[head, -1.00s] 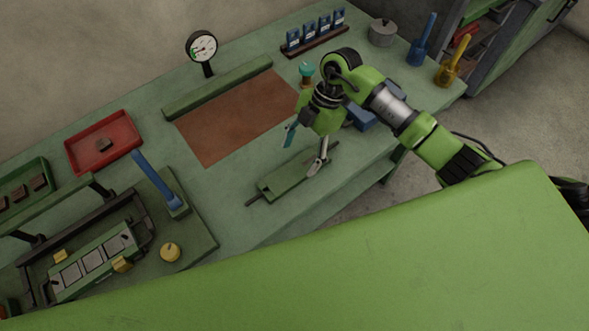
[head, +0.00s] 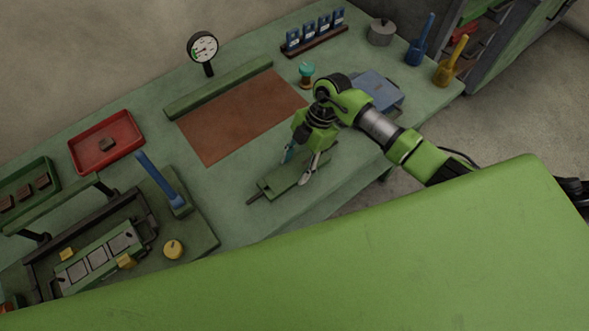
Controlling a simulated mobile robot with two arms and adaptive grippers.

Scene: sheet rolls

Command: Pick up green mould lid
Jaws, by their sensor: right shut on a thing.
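The green mould lid (head: 279,184) is a flat green plate with a dark rod sticking out at its lower left end. It lies near the front edge of the green table (head: 225,215). My right gripper (head: 298,170) comes down over the lid's right part and is shut on it, one finger on the far side and one on the near side. I see no clear gap opened under the lid. The gripper and forearm cover part of the lid's upper right end. My left gripper is not in view.
An open mould (head: 92,267) with a blue lever (head: 161,182) stands at the left. A brown mat (head: 235,125) lies behind the lid. A blue box (head: 376,93) is behind my right arm. A dial gauge (head: 202,48) and a red tray (head: 78,152) are farther back.

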